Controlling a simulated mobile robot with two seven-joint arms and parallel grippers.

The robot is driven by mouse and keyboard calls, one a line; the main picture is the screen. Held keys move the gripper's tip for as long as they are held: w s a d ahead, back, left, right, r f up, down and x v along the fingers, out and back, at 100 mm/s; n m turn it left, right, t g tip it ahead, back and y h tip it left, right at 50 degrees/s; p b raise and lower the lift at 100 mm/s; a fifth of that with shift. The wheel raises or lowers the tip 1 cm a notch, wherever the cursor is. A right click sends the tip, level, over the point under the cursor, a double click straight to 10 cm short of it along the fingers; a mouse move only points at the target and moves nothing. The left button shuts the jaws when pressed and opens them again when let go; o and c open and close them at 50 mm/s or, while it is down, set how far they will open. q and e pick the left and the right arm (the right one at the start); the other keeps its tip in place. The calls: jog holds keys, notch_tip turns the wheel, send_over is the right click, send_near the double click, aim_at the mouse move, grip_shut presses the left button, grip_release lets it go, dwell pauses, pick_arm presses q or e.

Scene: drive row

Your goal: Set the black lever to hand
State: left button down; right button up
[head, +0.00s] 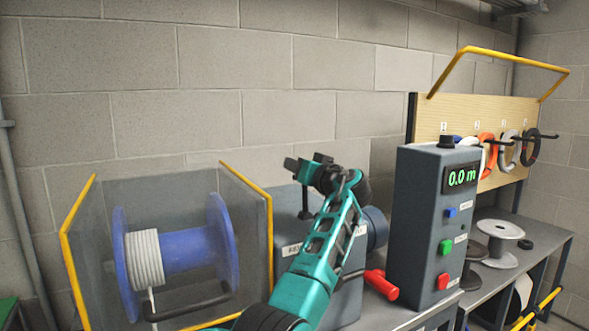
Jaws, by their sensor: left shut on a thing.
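The black lever (305,203) rises nearly upright from the top of a grey box (290,212) in the middle of the head view. Its upper end is hidden at my left gripper (302,164). My left gripper is shut on the lever's upper end, and its teal arm crosses in front of the box. One white label (291,250) shows on the box front, but its text is too small to read for sure. The arm hides much of the box's front. My right gripper is not in view.
A blue reel (185,250) with white cable stands left behind a yellow-edged guard (268,240). A control post (425,225) reading 0.0 m stands close on the right, with a red handle (381,284) beside it. Empty spools (500,232) lie on the right bench.

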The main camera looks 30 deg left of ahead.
pick_arm(q)
jog(key=shift+w+d+r, duration=0.1)
jog(key=shift+w+d, duration=0.05)
jog(key=shift+w, duration=0.1)
dwell(0.3)
jog(key=c, duration=0.7)
grip_release()
jog(key=shift+s+d+m, duration=0.1)
jog(key=shift+d+m, duration=0.2)
jog(key=shift+d, duration=0.05)
jog(key=b+v, duration=0.2)
jog(key=v, duration=1)
jog(key=shift+s, duration=0.15)
